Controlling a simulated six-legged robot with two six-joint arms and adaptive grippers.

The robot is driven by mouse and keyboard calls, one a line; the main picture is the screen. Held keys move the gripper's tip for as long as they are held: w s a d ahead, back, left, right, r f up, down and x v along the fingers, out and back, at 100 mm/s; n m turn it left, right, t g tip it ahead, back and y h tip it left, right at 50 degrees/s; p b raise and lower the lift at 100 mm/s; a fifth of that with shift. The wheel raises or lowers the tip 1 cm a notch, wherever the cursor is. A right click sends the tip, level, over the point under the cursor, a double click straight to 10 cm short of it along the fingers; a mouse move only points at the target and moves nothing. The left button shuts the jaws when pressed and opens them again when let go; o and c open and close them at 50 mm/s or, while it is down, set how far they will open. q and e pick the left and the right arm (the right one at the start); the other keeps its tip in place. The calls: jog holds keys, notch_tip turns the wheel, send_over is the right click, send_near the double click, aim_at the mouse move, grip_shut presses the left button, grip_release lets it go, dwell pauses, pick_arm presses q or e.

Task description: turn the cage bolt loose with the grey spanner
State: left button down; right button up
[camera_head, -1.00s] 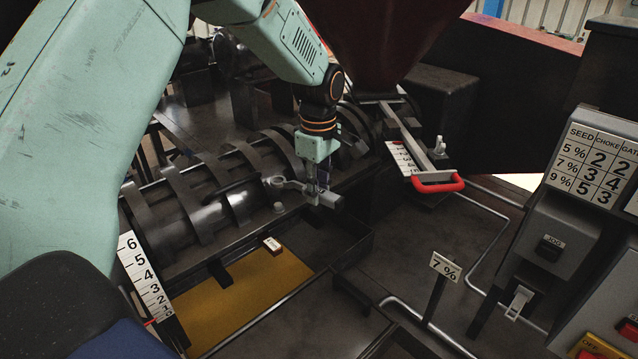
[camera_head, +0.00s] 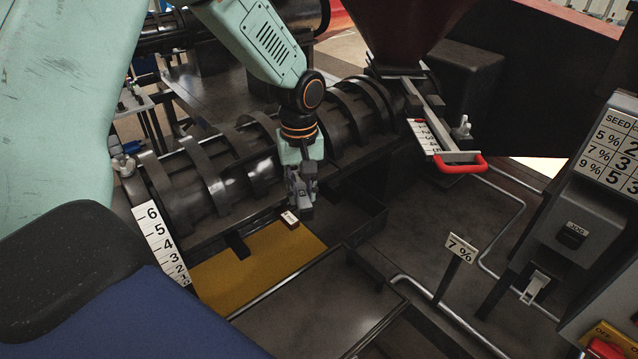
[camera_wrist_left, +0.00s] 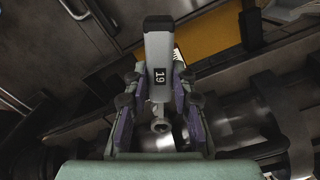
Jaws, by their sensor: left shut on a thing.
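My left gripper (camera_head: 302,182) is shut on the grey spanner (camera_head: 306,206) in front of the ribbed cage. In the wrist view the spanner handle (camera_wrist_left: 158,50), marked 19, stands between the dark fingers of my left gripper (camera_wrist_left: 158,90). The spanner's ring end (camera_wrist_left: 160,126) shows low between the fingers. In the head view the ring end is hidden behind the gripper. I cannot make out the cage bolt, and cannot tell if the ring sits around it. My right gripper is not in view.
The dark ribbed cage (camera_head: 208,178) runs behind the gripper. A yellow tray (camera_head: 255,270) and a small white tag (camera_head: 289,218) lie below. A red-handled lever (camera_head: 460,163), a 7 % sign (camera_head: 461,248) and a control panel (camera_head: 570,235) stand to the right.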

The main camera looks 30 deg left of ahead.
pick_arm(q)
jog(key=s+a+m, duration=0.3)
jog(key=a+m, duration=0.2)
jog(key=m, duration=0.2)
jog(key=shift+s+a+f, duration=0.35)
dwell(1.0)
jog(key=shift+w+d+f, duration=0.15)
jog(key=shift+d+f, duration=0.1)
jog(key=shift+f, duration=0.1)
